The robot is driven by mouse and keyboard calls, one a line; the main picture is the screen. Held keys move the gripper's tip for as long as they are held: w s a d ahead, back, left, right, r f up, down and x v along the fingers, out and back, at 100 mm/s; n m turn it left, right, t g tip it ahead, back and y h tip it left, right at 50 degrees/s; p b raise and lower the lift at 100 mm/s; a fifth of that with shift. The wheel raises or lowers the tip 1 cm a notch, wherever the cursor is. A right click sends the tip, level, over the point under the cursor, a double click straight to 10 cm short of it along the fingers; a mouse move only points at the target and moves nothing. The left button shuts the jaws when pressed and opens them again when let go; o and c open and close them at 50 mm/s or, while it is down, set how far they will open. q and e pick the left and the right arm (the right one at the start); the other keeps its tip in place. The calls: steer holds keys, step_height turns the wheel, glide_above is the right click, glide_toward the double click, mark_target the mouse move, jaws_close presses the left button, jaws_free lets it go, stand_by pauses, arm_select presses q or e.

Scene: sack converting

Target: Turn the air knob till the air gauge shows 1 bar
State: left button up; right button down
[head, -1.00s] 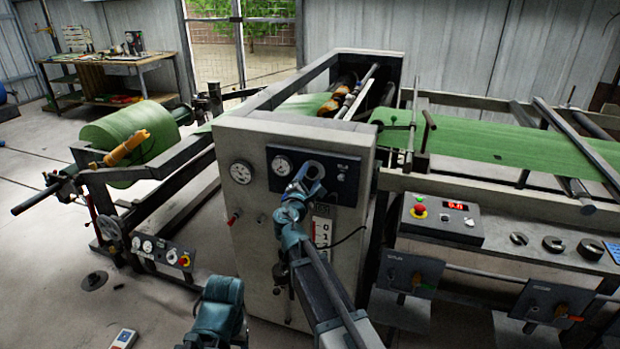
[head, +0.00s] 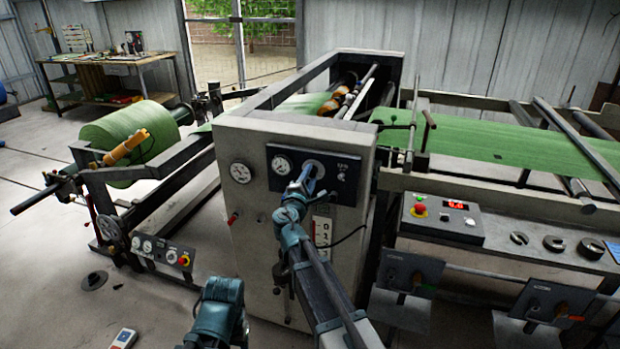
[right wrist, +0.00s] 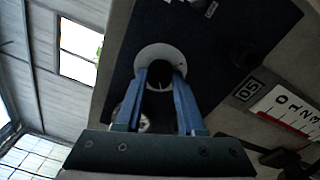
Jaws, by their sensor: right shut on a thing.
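The air knob (right wrist: 159,76) is a dark round knob in a pale ring on the dark blue panel (head: 340,190) of the grey machine cabinet. My right gripper (right wrist: 160,72) is shut on it, one blue finger at each side, and hides part of it. In the head view my right gripper (head: 309,178) reaches the panel from below. A white-faced gauge (head: 281,165) sits on the panel just left of the knob; its reading is too small to tell. In the right wrist view a gauge face (right wrist: 143,125) is partly hidden by a finger.
A second, larger gauge (head: 241,173) is on the cabinet at the left. A red-tipped valve (head: 233,218) and a white number scale (head: 322,231) are below. A control box with a red button (head: 419,210) stands at the right. Green web runs through the machine.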

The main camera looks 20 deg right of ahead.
steer(key=m, duration=0.5)
steer(key=shift+f+m+b, duration=0.1)
steer(key=shift+m+b, duration=0.2)
steer(key=shift+b, duration=0.05)
steer(key=m+h, duration=0.1)
steer(key=m, duration=0.4)
steer(key=shift+m, duration=0.3)
steer(key=c, duration=0.5)
jaws_free()
steer(key=b+v, duration=0.1)
steer(key=v, duration=1.3)
